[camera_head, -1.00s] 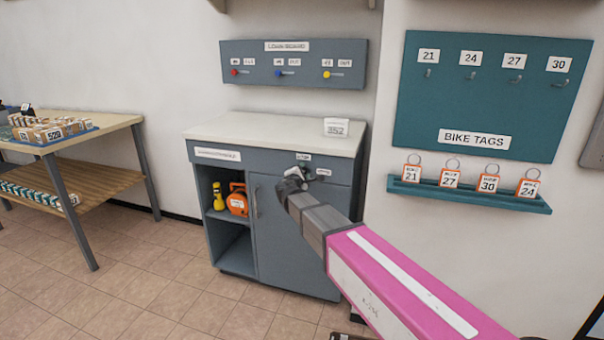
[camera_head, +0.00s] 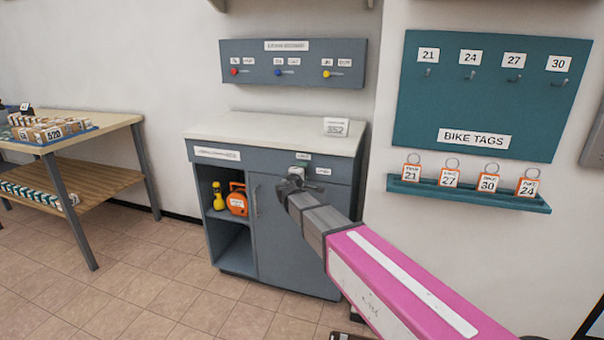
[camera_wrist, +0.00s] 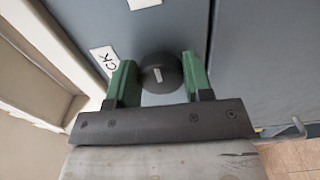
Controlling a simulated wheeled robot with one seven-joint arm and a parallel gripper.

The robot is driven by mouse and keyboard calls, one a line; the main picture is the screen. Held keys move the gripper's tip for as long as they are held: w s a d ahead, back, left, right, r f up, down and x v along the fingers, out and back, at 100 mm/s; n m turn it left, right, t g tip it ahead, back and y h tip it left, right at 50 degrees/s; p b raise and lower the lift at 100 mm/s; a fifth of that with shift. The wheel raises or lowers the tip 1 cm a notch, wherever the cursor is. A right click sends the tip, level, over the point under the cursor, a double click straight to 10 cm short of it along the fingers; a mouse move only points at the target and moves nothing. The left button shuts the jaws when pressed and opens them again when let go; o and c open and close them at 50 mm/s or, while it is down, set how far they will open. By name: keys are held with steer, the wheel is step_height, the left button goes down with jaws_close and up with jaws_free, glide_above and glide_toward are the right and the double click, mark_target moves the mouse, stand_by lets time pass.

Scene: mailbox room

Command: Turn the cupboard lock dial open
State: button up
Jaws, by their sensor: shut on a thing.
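The lock dial (camera_wrist: 161,75) is a round black knob with a short white mark on the grey cupboard front. The mark runs nearly up and down in the wrist view, leaning slightly left. My gripper (camera_wrist: 158,70) has its green fingers on either side of the dial and is shut on it. In the head view my gripper (camera_head: 293,183) is at the upper front of the cupboard (camera_head: 300,245) and hides the dial. A label ending in "CK" (camera_wrist: 104,60) is left of the dial; another label (camera_wrist: 143,3) is cut off at the top edge. The cupboard door looks closed.
The cupboard's open left bay holds a yellow item (camera_head: 218,196) and an orange item (camera_head: 237,200). A door handle (camera_head: 255,203) stands out below the dial, to its left. A tag shelf (camera_head: 470,195) is on the wall to the right; a table (camera_head: 100,130) stands at left.

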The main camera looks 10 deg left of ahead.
steer(key=o, duration=0.9)
steer(key=s, duration=1)
steer(key=shift+s+a, duration=0.4)
steer(key=shift+d, duration=0.1)
